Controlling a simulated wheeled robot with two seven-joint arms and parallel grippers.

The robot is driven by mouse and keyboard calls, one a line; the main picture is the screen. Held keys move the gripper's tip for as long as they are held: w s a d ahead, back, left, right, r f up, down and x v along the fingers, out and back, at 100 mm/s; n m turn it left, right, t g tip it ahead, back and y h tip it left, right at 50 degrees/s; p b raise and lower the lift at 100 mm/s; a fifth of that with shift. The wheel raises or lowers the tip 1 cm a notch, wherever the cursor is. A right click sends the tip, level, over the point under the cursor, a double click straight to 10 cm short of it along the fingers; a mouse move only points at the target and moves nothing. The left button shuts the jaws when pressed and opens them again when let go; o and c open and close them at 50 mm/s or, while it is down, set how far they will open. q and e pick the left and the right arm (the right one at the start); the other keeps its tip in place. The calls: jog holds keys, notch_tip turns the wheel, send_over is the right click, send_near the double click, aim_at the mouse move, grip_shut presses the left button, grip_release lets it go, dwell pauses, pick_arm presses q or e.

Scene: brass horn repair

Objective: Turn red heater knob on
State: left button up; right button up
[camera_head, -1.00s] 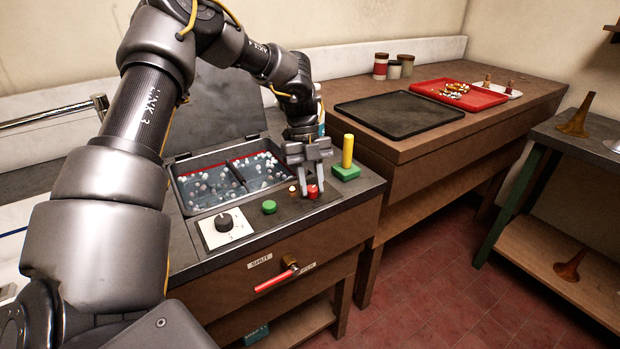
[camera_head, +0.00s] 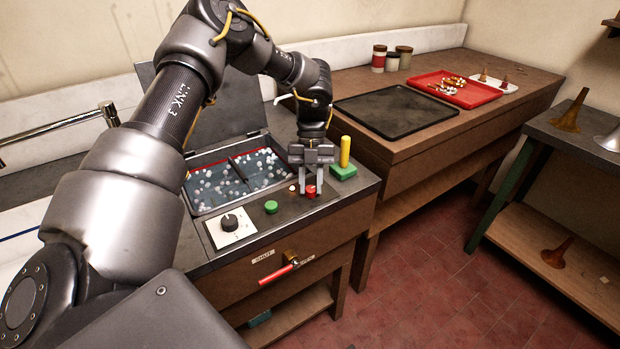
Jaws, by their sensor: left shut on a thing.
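The red heater knob (camera_head: 310,192) sits on the front right of the dark tank counter. My left gripper (camera_head: 311,186) points down over it, with its two fingers on either side, shut on the red knob. Part of the knob is hidden by the fingers. My right gripper is not in the view.
A green button (camera_head: 271,207) and a black dial on a white plate (camera_head: 231,227) lie left of the knob. A green block (camera_head: 343,172) with a yellow post (camera_head: 345,151) stands close at right. A water tank (camera_head: 212,206) with white beads is behind. A red-handled valve (camera_head: 277,274) is below.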

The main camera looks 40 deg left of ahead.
pick_arm(q)
jog(key=shift+w+r, duration=0.1)
jog(key=shift+w, duration=0.05)
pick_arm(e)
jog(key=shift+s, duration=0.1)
pick_arm(q)
jog(key=o, duration=0.9)
jog(key=shift+o, duration=0.5)
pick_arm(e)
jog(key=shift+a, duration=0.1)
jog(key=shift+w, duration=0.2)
